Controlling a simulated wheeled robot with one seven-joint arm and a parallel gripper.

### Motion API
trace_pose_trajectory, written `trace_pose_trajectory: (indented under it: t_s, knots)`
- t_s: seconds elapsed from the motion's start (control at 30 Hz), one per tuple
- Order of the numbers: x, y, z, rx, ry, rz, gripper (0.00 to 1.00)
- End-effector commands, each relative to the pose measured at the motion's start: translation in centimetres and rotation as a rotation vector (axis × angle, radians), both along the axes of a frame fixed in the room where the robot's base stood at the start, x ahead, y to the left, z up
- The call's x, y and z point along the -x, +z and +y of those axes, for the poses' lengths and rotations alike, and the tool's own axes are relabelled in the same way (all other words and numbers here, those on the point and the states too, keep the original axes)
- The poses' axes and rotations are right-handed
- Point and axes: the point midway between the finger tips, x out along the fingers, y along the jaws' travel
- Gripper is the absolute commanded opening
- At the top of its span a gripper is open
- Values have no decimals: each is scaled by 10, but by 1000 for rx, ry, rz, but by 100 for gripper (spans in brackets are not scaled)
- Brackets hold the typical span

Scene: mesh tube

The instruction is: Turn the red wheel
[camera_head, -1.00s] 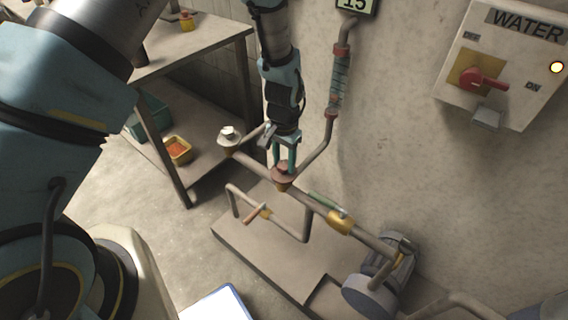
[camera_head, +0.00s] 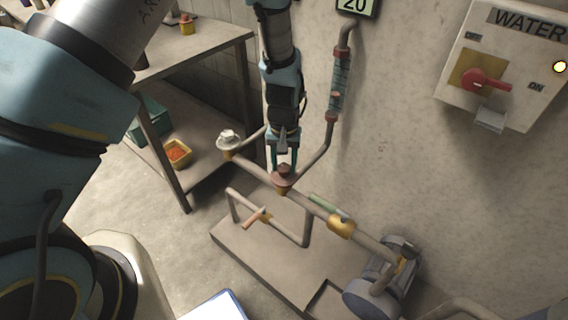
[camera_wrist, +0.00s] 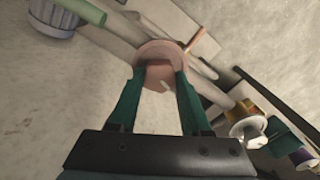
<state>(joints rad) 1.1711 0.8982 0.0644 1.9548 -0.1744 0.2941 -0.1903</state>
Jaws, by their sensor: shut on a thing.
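The red wheel (camera_head: 283,180) is a small, dull red wheel on top of the pipe run in the middle of the head view. In the wrist view the red wheel (camera_wrist: 160,55) sits at the fingertips. My gripper (camera_head: 284,163) reaches down from above, and its two green fingers are shut on the wheel from both sides. In the wrist view my gripper (camera_wrist: 160,80) has a finger on each side of the wheel's middle. The wheel's underside is hidden. A display (camera_head: 355,5) above the pipe reads 20.
A white wheel (camera_head: 229,141) stands left on the same pipe. A yellow fitting (camera_head: 341,226) and a pump (camera_head: 380,285) lie to the right. A table with a shelf (camera_head: 200,45) stands at the left. A WATER box (camera_head: 510,60) with a red switch hangs on the wall.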

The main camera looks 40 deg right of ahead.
Motion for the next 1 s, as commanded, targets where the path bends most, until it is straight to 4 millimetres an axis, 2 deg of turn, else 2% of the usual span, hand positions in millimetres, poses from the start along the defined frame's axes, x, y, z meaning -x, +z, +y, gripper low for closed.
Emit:
trace_pose_trajectory:
  t_s: [0.3,0.33,0.6,0.87,1.0]
  knots:
    - [0,1,-1,1,1,0,0]
    - [0,1,-1,1,1,0,49]
    - [0,0,0,1,1,-1,78]
    - [0,1,0,1,0,-1,78]
    - [0,12,-1,3,0,-1,78]
